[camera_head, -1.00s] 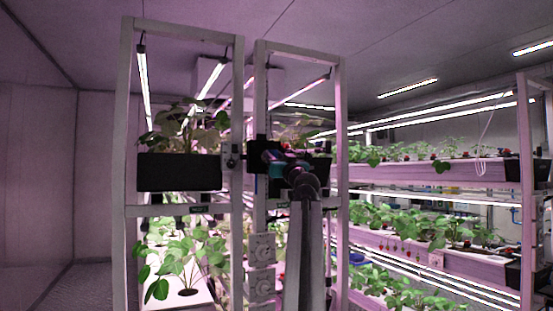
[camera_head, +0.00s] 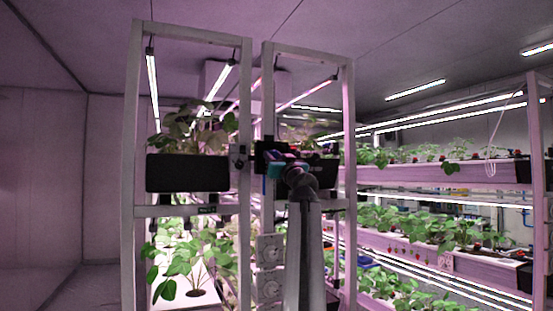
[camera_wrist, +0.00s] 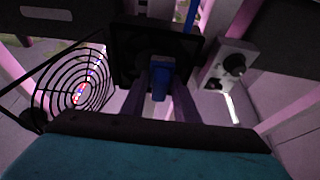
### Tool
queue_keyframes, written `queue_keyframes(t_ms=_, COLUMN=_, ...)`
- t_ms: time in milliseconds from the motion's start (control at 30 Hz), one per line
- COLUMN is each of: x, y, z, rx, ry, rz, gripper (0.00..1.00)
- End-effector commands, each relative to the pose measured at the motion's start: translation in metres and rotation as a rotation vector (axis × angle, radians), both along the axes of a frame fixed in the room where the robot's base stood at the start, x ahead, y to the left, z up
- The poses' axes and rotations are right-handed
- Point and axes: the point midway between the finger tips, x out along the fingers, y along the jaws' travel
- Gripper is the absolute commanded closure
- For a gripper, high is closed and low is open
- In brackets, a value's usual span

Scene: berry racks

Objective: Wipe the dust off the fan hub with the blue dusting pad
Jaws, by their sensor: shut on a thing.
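In the wrist view my gripper (camera_wrist: 160,97) is shut on a small blue block (camera_wrist: 160,80), which seems to be the dusting pad or its grip. A black square frame (camera_wrist: 124,45) is close beyond the fingertips. Its centre is dark and partly hidden by the pad and fingers; I cannot tell whether they touch. A round black wire guard (camera_wrist: 60,78) with coloured specks near its middle is at the left. The fan hub and any dust are not clearly distinguishable. In the head view my gripper (camera_head: 277,163) is at the right rack's left post.
Two pale rack frames (camera_head: 131,150) stand side by side, with a black planter (camera_head: 187,173) in the left one. White socket boxes (camera_head: 268,250) sit below my gripper. A white box with a black knob (camera_wrist: 230,65) is right of the fingers. Planted shelves (camera_head: 440,172) line the right.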

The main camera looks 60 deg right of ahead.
Motion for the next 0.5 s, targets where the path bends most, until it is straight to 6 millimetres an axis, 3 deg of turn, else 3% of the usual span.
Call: queue_keyframes(t_ms=500, x=0.011, y=0.016, z=0.0, rx=0.0, ry=0.0, rz=0.0, gripper=0.9)
